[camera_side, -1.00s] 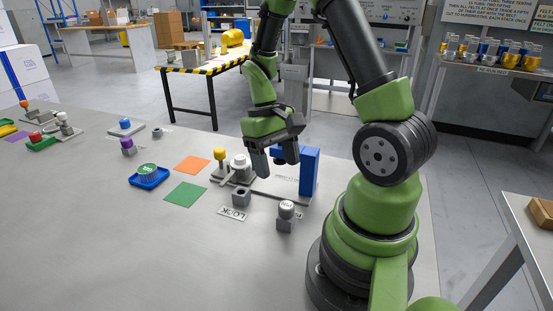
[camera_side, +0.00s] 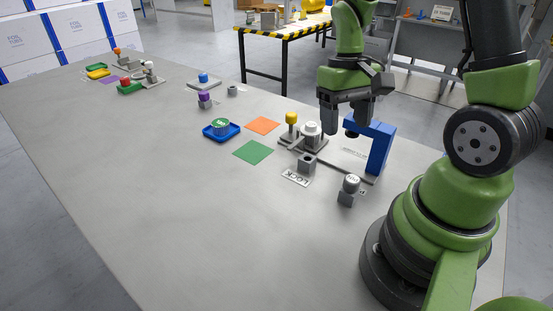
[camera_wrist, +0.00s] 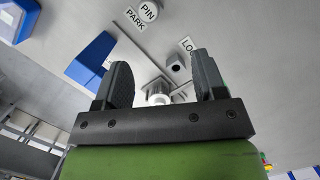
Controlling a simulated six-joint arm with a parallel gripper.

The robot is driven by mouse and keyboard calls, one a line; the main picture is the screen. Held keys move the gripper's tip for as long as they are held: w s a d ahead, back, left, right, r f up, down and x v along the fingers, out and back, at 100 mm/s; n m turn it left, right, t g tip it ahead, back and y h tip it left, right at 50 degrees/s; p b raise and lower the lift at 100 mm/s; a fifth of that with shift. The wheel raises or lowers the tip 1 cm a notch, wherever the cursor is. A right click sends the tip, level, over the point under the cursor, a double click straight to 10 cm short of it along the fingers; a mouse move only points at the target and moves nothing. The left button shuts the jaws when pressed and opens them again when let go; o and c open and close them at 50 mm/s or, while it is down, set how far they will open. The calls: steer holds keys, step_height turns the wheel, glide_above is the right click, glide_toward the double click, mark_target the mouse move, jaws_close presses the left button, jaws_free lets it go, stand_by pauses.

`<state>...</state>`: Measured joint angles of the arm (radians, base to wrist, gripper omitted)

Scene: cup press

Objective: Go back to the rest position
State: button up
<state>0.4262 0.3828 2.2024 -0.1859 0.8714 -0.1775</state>
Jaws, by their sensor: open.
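My gripper (camera_side: 341,126) is open and empty, with its fingers pointing down above the press area. In the wrist view its two fingers (camera_wrist: 160,60) are spread apart. A blue press frame (camera_side: 382,145) stands just right of the fingers; it also shows in the wrist view (camera_wrist: 92,56). A white round part (camera_side: 311,129) sits on the grey base plate left of the fingers, and in the wrist view it shows between them (camera_wrist: 158,90). A yellow-topped knob (camera_side: 291,118) stands beside it.
A grey block (camera_side: 306,164) stands by the LOCK label (camera_side: 296,178); a PIN-topped block (camera_side: 349,189) stands nearer. Green (camera_side: 253,152) and orange (camera_side: 263,125) mats and a blue tray (camera_side: 221,131) with a green-topped item lie left. The table's front left is bare.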

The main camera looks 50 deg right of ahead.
steer(key=s+a+r+n+t, duration=0.1)
steer(key=s+a+r+t, duration=0.1)
steer(key=a+r+t, duration=0.2)
steer(key=s+a+r+t, duration=0.3)
steer(key=a+r+t, duration=0.2)
steer(key=r, duration=0.6)
steer(key=shift+s+a+r+n+y, duration=0.2)
steer(key=shift+a+n+y, duration=0.2)
steer(key=shift+a, duration=0.7)
